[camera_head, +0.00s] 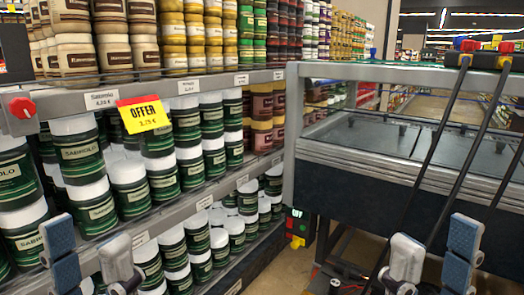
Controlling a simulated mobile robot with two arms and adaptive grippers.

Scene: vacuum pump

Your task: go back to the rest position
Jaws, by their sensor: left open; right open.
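My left gripper (90,258) shows at the bottom left, in front of the lower shelves of jars. Its two blue-and-grey fingers stand apart with nothing between them. My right gripper (434,256) shows at the bottom right, in front of the grey-framed machine (350,182). Its fingers are also apart and empty. Both grippers point upward in the picture. The lower parts of both grippers are cut off by the bottom edge. I cannot tell whether the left fingers touch any jar.
Shelves (215,78) full of jars fill the left, with a yellow offer tag (143,115) and a red knob (22,108). Black hoses (437,150) hang in front of the machine at right. A small OFF display (296,213) sits between. Little floor (287,258) shows.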

